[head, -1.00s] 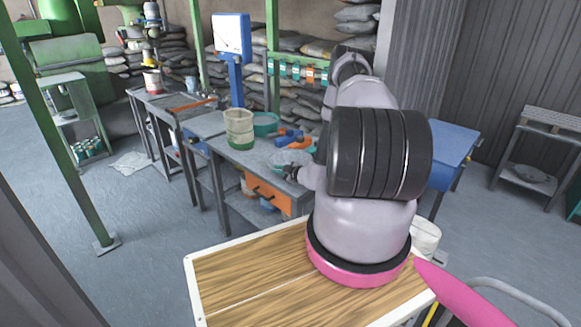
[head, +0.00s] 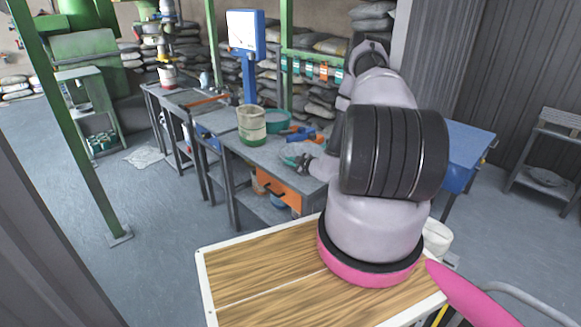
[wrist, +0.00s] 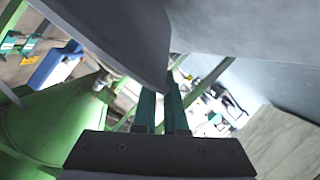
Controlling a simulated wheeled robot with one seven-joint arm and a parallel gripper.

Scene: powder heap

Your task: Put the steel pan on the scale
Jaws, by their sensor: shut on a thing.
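My gripper (head: 299,162), with teal fingers, is over the near right end of the grey workbench. Its fingers (wrist: 163,108) are close together in the wrist view. They are shut on a smooth grey metal piece (wrist: 115,35), which looks like the steel pan's wall. In the head view the pan (head: 296,149) is a small pale grey round shape at the fingers, partly hidden by my arm. Whether it touches the bench cannot be told. The scale (head: 243,34) has a white dial on a blue column behind the bench. Its platform is hidden by the bench.
The workbench (head: 232,163) carries a white-and-green bucket (head: 252,126), a teal basin (head: 276,121) and blue and orange tools (head: 303,135). A green post (head: 70,150) stands at the left. Open floor (head: 165,235) lies left of the bench. A blue table (head: 468,145) stands at right.

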